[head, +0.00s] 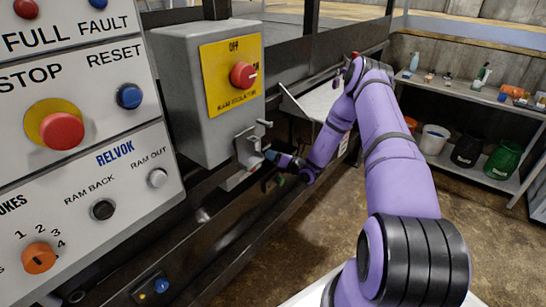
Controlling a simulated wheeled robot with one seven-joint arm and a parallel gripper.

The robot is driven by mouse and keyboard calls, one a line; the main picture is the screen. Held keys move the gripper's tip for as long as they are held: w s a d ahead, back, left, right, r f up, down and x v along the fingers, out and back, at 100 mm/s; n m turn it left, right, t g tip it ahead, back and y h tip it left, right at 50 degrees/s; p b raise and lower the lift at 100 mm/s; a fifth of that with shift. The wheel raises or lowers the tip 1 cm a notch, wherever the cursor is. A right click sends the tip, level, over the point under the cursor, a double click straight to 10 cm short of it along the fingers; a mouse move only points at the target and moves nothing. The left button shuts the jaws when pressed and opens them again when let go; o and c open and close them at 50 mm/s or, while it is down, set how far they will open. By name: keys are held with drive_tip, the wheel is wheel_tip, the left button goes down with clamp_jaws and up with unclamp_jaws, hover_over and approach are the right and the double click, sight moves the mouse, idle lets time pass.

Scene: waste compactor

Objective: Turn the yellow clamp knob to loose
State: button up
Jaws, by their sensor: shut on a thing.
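My gripper (271,156) is small in the head view, at the end of my purple arm. It is beside a grey metal bracket (249,150) below the right side of the grey isolator box. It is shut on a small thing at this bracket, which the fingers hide. I cannot make out the yellow clamp knob or which way it is turned.
The isolator box (187,100) has a red knob (243,75) on a yellow plate. A control panel (75,205) with several buttons fills the left. Dark machine rails run below the box. Shelves (480,170) with bins and bottles stand at right, beyond open floor (325,225).

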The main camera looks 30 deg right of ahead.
drive_tip(key=m, duration=1.2)
drive_tip(key=shift+f+m, duration=0.1)
drive_tip(key=shift+m, duration=0.3)
idle(0.3)
drive_tip(key=o, duration=0.9)
drive_tip(key=v, duration=1.1)
drive_tip(key=shift+a, duration=0.15)
